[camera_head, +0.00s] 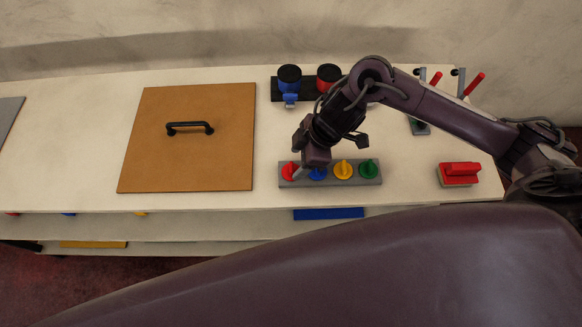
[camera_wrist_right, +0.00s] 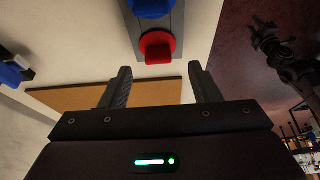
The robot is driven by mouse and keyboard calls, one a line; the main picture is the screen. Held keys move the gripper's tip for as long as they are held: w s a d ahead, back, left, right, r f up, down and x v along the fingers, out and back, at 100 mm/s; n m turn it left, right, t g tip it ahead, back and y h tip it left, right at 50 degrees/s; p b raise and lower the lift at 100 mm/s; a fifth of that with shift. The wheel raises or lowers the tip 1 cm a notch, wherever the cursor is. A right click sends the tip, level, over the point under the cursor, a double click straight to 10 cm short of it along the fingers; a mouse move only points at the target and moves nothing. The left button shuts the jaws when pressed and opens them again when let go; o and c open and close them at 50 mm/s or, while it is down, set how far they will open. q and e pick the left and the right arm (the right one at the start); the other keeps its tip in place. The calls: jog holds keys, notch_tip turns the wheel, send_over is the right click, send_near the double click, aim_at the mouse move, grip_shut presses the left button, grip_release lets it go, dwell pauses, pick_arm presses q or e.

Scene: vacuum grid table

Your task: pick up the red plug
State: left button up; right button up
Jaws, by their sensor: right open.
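The red plug (camera_head: 290,171) stands at the left end of a grey strip (camera_head: 325,183) on the table, partly hidden by my right gripper. In the right wrist view the red plug (camera_wrist_right: 158,46) shows just beyond my right gripper's fingertips (camera_wrist_right: 160,78), roughly centred between them. My right gripper (camera_head: 316,158) is open, with nothing between its fingers, and hangs over the left part of the strip. It seems not to touch the plug. No left gripper shows in the head view. A dark jointed shape over the floor in the right wrist view may be my left arm.
On the strip, blue (camera_head: 318,173), yellow (camera_head: 343,170) and green (camera_head: 368,168) plugs stand to the right. A brown board with a black handle (camera_head: 190,128) lies left. Blue (camera_head: 289,80) and red (camera_head: 328,77) black-topped parts are behind. A red block (camera_head: 459,173) is right.

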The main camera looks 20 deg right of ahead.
aim_at(292, 167)
jog(key=x, duration=0.2)
jog(key=shift+w+f, duration=0.1)
jog(key=shift+f, duration=0.2)
jog(key=shift+a+f, duration=0.15)
jog(key=shift+f, duration=0.2)
jog(key=shift+a+f, duration=0.1)
jog(key=c, duration=0.9)
pick_arm(q)
jog(key=shift+w+r, duration=0.4)
jog(key=shift+w, duration=0.35)
pick_arm(e)
jog(key=shift+c, duration=0.8)
jog(key=shift+w, duration=0.1)
